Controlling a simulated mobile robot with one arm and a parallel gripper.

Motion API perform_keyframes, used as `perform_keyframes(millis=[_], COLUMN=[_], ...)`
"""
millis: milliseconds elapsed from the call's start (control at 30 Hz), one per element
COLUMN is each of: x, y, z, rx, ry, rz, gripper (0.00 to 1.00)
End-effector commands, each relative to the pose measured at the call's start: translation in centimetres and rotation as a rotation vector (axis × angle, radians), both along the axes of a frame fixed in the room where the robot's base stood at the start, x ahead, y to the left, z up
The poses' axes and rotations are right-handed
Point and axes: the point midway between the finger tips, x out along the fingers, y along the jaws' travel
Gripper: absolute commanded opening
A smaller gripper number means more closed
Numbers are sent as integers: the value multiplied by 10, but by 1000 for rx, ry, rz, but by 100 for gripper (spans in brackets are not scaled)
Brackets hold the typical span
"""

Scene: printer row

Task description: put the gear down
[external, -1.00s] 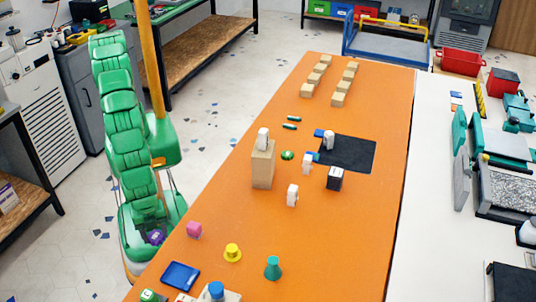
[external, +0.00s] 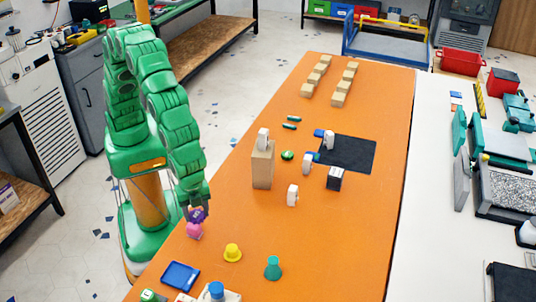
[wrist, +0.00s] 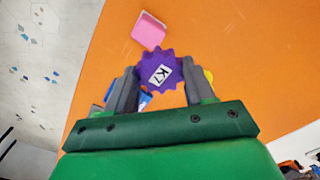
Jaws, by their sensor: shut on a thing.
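The gear is a purple toothed disc with a white "K7" label, held between my two grey fingers in the wrist view (wrist: 157,57). In the external view the gear (external: 198,215) hangs at the left edge of the orange table (external: 330,240), in line with the pink block (external: 194,232). My gripper (external: 193,210) is shut on the gear; its fingers also show in the wrist view (wrist: 158,68). I cannot tell how high the gear is above the table or whether it touches the block.
A yellow hat-shaped piece (external: 232,252), a teal cone (external: 273,268) and a blue tray (external: 180,275) stand nearby. A tan block (external: 262,168), white pieces and a dark mat (external: 348,153) lie farther back. The right front of the table is clear.

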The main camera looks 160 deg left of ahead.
Motion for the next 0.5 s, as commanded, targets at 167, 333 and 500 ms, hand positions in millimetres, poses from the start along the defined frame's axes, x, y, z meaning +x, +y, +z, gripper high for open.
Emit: perform_keyframes(millis=[167,333,500], x=[-17,-37,-61], y=[55,103,149], z=[8,16,23], rx=[0,0,-1], ry=[0,1,0], rz=[6,6,7], gripper=[25,25,25])
